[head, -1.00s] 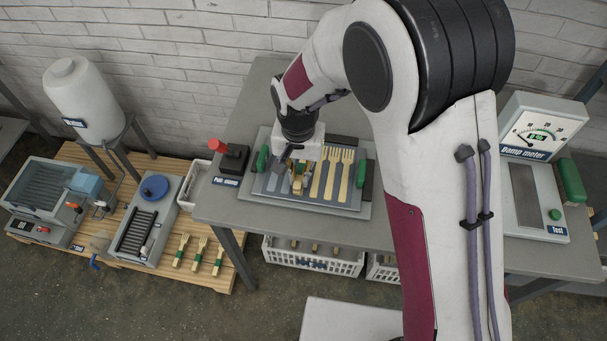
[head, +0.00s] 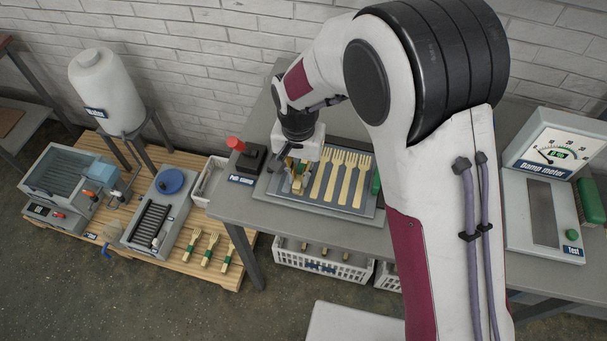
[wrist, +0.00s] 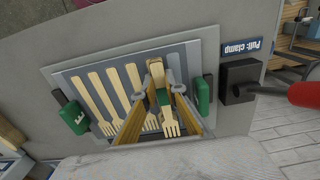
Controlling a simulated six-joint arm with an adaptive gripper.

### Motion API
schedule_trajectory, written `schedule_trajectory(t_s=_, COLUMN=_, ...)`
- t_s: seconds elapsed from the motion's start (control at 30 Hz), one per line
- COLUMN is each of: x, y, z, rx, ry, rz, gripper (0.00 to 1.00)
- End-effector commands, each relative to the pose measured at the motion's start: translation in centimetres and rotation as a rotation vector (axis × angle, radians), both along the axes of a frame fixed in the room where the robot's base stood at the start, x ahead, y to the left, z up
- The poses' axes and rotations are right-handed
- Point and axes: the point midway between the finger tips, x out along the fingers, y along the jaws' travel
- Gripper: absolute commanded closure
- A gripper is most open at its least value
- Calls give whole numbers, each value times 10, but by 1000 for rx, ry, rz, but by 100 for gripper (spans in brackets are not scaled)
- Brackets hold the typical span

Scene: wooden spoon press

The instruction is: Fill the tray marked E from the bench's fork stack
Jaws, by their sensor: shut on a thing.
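Pale wooden forks lie side by side in the grey plate (head: 268,194) on the bench; several show, including this fork (head: 346,178), tines toward the wall. My gripper (wrist: 164,92) is over the end of the plate nearest the clamp lever and is shut on a wooden fork with a green band (wrist: 163,98). Its tines (wrist: 171,128) point toward the bottom of the wrist view. Whether this fork touches the plate cannot be told. In the head view my gripper (head: 297,168) partly hides that end.
A black clamp box (head: 251,160) with a red lever stands left of the plate. A green pad (wrist: 202,95) flanks the plate. A damp meter (head: 545,185) stands at right. White crates (head: 320,262) sit below the bench. Green-banded forks (head: 208,250) lie on the pallet.

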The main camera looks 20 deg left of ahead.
Motion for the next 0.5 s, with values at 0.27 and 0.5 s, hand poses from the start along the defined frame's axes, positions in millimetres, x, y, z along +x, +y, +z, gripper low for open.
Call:
schedule_trajectory(t_s=0.27, x=0, y=11, z=0, rx=0, ry=0, rz=1, gripper=100)
schedule_trajectory(t_s=0.5, x=0, y=19, z=0, rx=0, ry=0, rz=1, gripper=100)
